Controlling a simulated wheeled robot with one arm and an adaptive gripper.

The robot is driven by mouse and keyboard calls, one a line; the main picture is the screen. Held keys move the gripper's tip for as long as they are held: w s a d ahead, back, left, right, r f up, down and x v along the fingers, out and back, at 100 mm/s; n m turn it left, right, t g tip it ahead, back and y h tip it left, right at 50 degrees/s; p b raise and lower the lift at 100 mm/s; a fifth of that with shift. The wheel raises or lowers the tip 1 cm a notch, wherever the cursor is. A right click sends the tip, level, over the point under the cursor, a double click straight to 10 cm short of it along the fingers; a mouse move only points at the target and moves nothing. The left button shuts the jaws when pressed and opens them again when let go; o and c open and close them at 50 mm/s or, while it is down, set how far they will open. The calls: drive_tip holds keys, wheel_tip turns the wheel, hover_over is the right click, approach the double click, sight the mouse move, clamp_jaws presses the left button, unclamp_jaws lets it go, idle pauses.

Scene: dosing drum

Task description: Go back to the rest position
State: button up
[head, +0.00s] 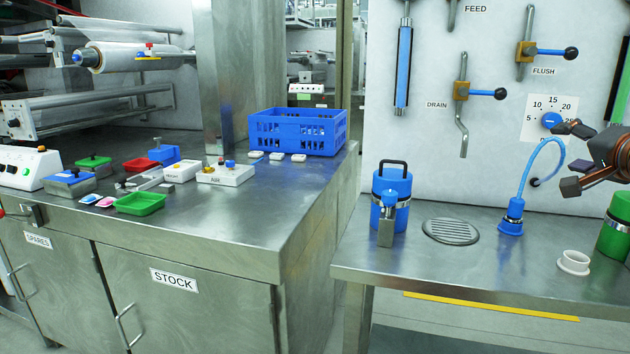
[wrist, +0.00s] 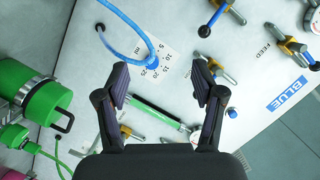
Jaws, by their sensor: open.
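My gripper (head: 572,160) is at the right of the head view, in front of the white wall panel (head: 470,40) and above the steel bench. Its two fingers are spread apart with nothing between them, as the wrist view (wrist: 160,85) also shows. The dosing dial (head: 550,119) with its number scale is on the panel just left of my gripper. A blue hose (head: 533,158) arches up from a blue fitting (head: 511,216) on the bench, close to the left of my gripper.
A blue drum (head: 391,185) with a padlock-like piece, a round drain grate (head: 451,231) and a white ring (head: 573,262) are on the bench. A green drum (head: 613,232) stands at the right edge. Lever valves (head: 462,90) stick out from the panel. The left counter holds a blue crate (head: 297,131).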

drive_tip(key=a+f+n+g+y+p, duration=0.2)
drive_tip(key=a+n+g+y+p, duration=0.4)
drive_tip(key=a, duration=1.1)
drive_tip(key=s+a+f+n+g+p, duration=0.25)
drive_tip(key=s+a+f+p, duration=0.35)
drive_tip(key=a, duration=0.4)
drive_tip(key=s+a+f+n+g+h+p, duration=0.1)
drive_tip(key=s+g+p, duration=0.3)
drive_tip(key=s, duration=0.8)
drive_tip(key=s+a+f+n+g+h+p, duration=0.1)
drive_tip(key=s+f+n+g+h+p, duration=0.1)
drive_tip(key=s+g+p, duration=0.3)
drive_tip(key=s+n+p, duration=0.1)
drive_tip(key=s+p, duration=0.3)
drive_tip(key=s, duration=0.3)
drive_tip(key=shift+s+a+f+h, duration=0.25)
drive_tip(key=shift+s+a+h, duration=0.05)
drive_tip(key=shift+s+a, duration=0.1)
drive_tip(key=shift+s+d+f, duration=0.15)
drive_tip(key=shift+s, duration=0.3)
drive_tip(key=shift+c, duration=0.3)
